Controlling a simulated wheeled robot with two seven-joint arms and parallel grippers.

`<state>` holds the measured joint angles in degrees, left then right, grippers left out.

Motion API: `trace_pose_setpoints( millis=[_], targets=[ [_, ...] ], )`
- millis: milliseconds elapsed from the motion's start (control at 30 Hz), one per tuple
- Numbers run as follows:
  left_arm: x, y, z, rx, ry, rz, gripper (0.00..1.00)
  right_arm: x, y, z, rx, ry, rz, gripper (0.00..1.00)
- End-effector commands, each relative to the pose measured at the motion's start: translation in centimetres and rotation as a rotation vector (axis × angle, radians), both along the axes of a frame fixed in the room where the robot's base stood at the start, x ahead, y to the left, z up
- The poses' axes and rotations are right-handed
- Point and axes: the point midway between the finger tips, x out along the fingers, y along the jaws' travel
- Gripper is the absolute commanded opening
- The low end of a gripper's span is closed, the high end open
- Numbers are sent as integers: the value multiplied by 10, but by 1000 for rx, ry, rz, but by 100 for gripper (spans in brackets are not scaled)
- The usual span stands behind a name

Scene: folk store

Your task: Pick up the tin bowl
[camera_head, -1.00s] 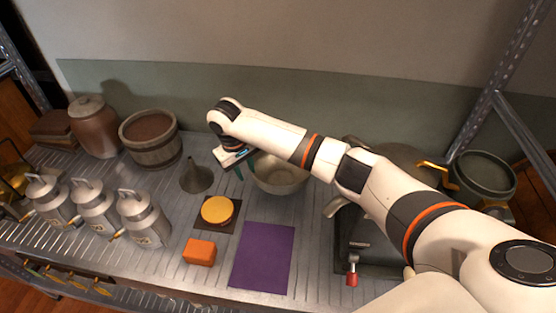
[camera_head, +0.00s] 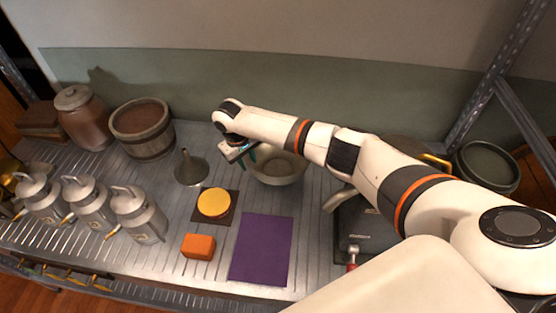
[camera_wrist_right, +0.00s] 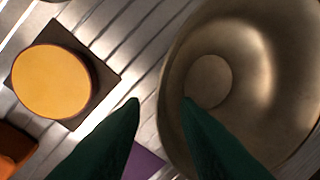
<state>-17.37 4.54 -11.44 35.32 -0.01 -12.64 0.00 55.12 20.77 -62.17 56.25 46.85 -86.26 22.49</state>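The tin bowl (camera_head: 285,176) is a round grey metal bowl standing upright on the slatted metal shelf, partly hidden behind my right forearm. In the right wrist view the bowl (camera_wrist_right: 212,80) fills the right side. My right gripper (camera_head: 248,158) is at the bowl's left rim, pointing down. In the right wrist view its two green fingers (camera_wrist_right: 160,102) are apart, with nothing held. One finger shows over the bowl's inside, the other outside its left rim. I cannot tell whether they touch the bowl. My left gripper is not in view.
Left of the bowl are a funnel (camera_head: 190,170), a yellow disc (camera_head: 213,203) on a dark square, and an orange block (camera_head: 198,246). A purple mat (camera_head: 262,250) lies in front. Several milk cans (camera_head: 135,215) and a wooden bucket (camera_head: 143,128) stand left.

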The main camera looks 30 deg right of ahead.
Motion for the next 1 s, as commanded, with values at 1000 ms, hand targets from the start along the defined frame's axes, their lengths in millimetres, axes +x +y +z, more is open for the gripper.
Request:
trace_pose_setpoints(
  millis=[1000],
  targets=[
    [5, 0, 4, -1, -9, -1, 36, 2, -12, -40, -1, 0, -1, 0]
  ],
)
